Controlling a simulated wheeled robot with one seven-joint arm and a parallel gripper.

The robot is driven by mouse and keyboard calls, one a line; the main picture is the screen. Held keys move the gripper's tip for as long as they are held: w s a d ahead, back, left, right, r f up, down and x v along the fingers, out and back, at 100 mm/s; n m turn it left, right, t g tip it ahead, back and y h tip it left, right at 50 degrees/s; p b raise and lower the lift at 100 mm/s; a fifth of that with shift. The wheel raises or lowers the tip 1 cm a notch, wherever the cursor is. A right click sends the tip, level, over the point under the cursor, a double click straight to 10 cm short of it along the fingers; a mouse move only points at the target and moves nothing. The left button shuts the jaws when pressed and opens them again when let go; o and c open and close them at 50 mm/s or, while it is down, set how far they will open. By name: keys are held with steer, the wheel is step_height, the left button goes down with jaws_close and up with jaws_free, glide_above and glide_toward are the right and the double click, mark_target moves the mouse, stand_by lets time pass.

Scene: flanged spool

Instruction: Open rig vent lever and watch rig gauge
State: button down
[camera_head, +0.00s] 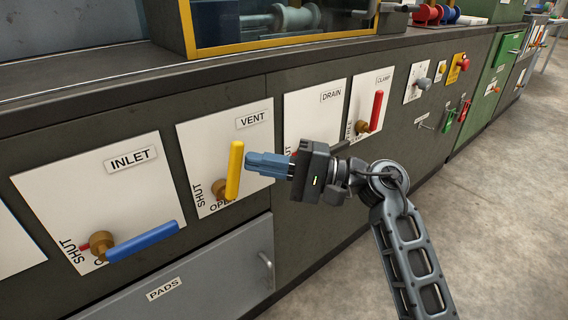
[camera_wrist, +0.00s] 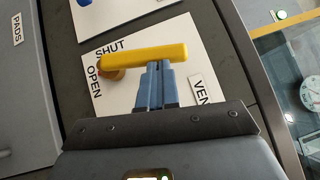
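The yellow vent lever (camera_head: 235,170) is on a white plate marked VENT, with its handle upright from a brass pivot. SHUT is printed left of the pivot, and a partly hidden OPEN below it. My gripper (camera_head: 250,163) is just right of the handle, its blue fingers close together with nothing visible between them. In the wrist view the fingertips (camera_wrist: 158,66) meet the side of the yellow handle (camera_wrist: 140,56); I cannot tell whether they touch it. A round white dial (camera_wrist: 312,92) shows at the wrist view's right edge; its reading is too small to make out.
The INLET plate with a blue lever (camera_head: 143,241) is left of VENT. The DRAIN plate (camera_head: 312,112) is right, partly hidden by my gripper, then a red CLAMP lever (camera_head: 376,110). A grey PADS drawer (camera_head: 190,280) is below. Open floor (camera_head: 500,210) lies right.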

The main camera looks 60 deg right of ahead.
steer(key=shift+w+a+r+n+g, duration=0.25)
steer(key=shift+a+r+n+g, duration=0.25)
steer(key=shift+a, duration=0.25)
steer(key=shift+a+r, duration=0.1)
steer(key=shift+a, duration=0.05)
